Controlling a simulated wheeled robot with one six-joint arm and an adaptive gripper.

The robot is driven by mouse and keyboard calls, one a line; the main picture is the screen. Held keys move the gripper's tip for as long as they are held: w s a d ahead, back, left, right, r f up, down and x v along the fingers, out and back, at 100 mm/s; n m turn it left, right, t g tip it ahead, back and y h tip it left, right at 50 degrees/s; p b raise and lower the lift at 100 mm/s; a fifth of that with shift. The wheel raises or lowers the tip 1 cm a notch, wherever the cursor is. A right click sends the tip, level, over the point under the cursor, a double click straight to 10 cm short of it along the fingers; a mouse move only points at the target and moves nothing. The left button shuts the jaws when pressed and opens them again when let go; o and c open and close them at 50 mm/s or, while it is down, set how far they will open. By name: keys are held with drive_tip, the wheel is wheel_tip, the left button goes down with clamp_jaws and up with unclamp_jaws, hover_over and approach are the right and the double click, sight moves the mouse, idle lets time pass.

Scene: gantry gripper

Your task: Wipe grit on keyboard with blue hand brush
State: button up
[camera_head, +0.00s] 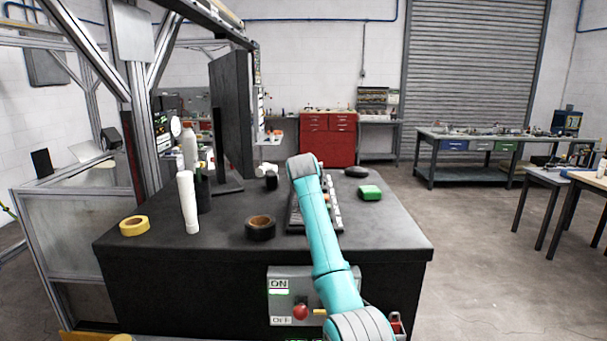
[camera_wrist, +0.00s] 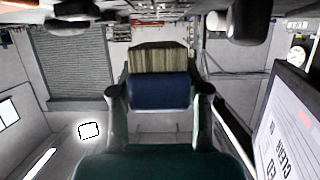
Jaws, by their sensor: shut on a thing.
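The blue hand brush (camera_wrist: 160,92) is held crosswise between the two fingers of my gripper (camera_wrist: 160,84) in the wrist view. Its pale bristles (camera_wrist: 164,60) point away from the palm. The keyboard (camera_head: 295,217) lies on the dark desk (camera_head: 385,225) in the head view, largely covered by my teal arm. My gripper and the brush are hidden behind the arm there. No grit can be made out, and I cannot tell whether the bristles touch anything.
A monitor (camera_head: 231,115) stands left of the keyboard. Black tape (camera_head: 260,228), yellow tape (camera_head: 134,226) and a white bottle (camera_head: 187,202) stand left. The desk's front right is clear.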

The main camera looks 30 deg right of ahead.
drive_tip(key=shift+x, duration=2.85)
drive_tip(key=shift+w+d, duration=1.05)
drive_tip(key=shift+w, duration=0.2)
drive_tip(key=shift+r, duration=0.1)
drive_tip(key=shift+a, duration=0.1)
drive_tip(key=shift+s+a, duration=0.1)
drive_tip(key=shift+s, duration=0.1)
drive_tip(key=shift+s+a, duration=1.1)
drive_tip(key=shift+s, duration=0.25)
drive_tip(key=shift+s+a+r, duration=0.1)
drive_tip(key=shift+s+a, duration=0.8)
drive_tip(key=shift+s, duration=0.45)
drive_tip(key=shift+s+a+r, duration=0.1)
drive_tip(key=shift+s+a, duration=0.8)
drive_tip(key=shift+s, duration=0.45)
drive_tip(key=shift+s+a+r, duration=0.1)
drive_tip(key=shift+s+a, duration=0.8)
drive_tip(key=shift+s, duration=0.5)
drive_tip(key=shift+r, duration=0.1)
wheel_tip(320, 180, up, 7)
